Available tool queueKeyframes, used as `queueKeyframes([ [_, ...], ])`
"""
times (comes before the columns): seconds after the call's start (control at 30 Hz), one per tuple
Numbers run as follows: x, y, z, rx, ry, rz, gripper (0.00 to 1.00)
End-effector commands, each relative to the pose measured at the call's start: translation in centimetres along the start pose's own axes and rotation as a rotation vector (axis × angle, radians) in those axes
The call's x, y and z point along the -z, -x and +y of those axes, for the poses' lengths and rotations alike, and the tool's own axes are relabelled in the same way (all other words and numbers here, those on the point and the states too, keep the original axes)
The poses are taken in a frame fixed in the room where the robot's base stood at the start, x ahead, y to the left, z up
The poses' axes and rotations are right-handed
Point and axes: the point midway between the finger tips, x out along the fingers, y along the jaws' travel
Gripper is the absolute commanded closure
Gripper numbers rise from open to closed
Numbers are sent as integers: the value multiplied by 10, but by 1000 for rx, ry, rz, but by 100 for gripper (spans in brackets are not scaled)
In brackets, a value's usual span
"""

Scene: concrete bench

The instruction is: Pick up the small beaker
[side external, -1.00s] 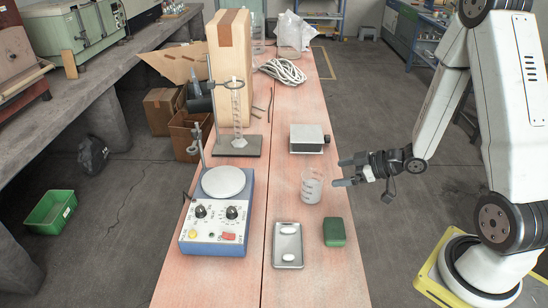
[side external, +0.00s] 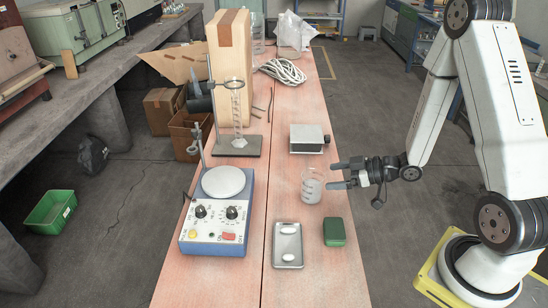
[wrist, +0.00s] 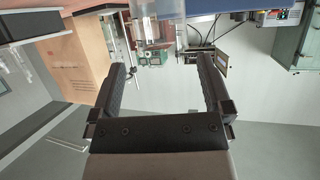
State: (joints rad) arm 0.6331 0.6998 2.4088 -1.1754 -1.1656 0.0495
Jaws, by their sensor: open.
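The small beaker (side external: 311,188) is clear glass with markings and stands upright on the reddish bench top, left of my gripper (side external: 334,175). The gripper is open and empty, its two fingers pointing left at the beaker, with the tips close to its right side. Whether the tips touch the glass cannot be told. In the wrist view the picture is upside down: a clear glass vessel, apparently the beaker (wrist: 152,30), shows at the top, beyond the open fingers (wrist: 162,66) and roughly in line with the gap between them.
A blue hotplate stirrer (side external: 217,215) stands to the left. A metal tray (side external: 288,255) and a green box (side external: 334,232) lie in front of the beaker. A grey box (side external: 307,138) sits behind it. A stand with a measuring cylinder (side external: 238,132) is farther back left.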

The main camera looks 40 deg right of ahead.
Motion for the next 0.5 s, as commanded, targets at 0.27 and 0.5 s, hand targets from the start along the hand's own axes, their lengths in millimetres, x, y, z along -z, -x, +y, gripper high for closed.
queueKeyframes([
  [0.27, 0, -5, -1, 2, 1, 0, 0],
  [0.5, 0, -24, -2, 4, 1, -1, 0],
])
